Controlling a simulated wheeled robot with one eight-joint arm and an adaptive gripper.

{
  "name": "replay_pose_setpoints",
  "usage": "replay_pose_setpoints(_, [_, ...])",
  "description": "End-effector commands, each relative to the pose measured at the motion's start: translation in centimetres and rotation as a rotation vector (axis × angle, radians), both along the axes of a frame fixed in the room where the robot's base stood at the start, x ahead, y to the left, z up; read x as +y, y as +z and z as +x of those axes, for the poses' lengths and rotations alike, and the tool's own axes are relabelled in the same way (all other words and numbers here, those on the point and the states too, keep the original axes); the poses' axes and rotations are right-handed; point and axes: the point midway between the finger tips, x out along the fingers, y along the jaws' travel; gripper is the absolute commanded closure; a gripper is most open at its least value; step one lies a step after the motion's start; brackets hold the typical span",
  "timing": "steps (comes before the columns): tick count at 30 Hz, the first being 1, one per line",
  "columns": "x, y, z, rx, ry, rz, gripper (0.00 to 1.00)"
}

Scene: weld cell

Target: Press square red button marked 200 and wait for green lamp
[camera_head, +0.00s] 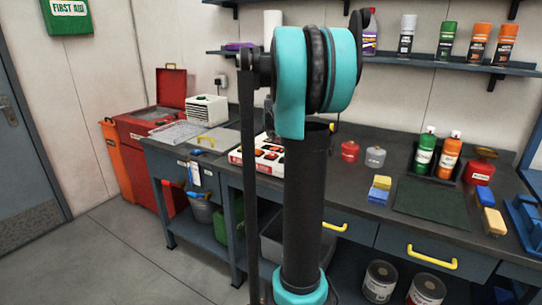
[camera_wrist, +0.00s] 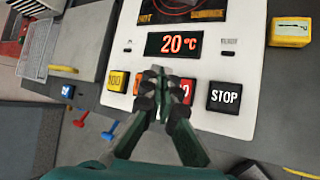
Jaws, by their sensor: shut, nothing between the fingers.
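A white control panel (camera_wrist: 250,72) with a lit display (camera_wrist: 174,43) reading 20 °C fills the middle of the wrist view. Below the display are a yellow button (camera_wrist: 117,81), red button surfaces (camera_wrist: 185,90) partly covered by my fingers, and a black STOP button (camera_wrist: 225,97). The marking 200 cannot be read. My gripper (camera_wrist: 157,75) is shut and empty, its tips over the red buttons; contact cannot be told. Small dark indicators sit beside the display, and no green light shows. The panel (camera_head: 243,157) stands on the bench in the head view, partly behind my arm.
A yellow box (camera_wrist: 291,32) lies right of the panel. The grey bench (camera_head: 345,185) also holds red and grey cans, spray bottles, sponges and a dark mat (camera_head: 430,200). A shelf with spray cans (camera_head: 430,64) hangs above. A red cabinet (camera_head: 140,125) stands left.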

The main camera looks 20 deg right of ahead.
Motion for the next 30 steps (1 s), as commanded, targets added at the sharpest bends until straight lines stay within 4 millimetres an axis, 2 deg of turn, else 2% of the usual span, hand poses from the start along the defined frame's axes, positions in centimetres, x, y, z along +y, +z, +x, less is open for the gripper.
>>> replay_pose_setpoints(6, [0.0,-2.9,0.0,0.000,0.000,0.000,1.00])
replay_pose_setpoints(12, [0.0,-4.5,0.0,0.000,0.000,0.000,1.00])
replay_pose_setpoints(30, [0.0,-5.0,0.0,0.000,0.000,0.000,1.00])
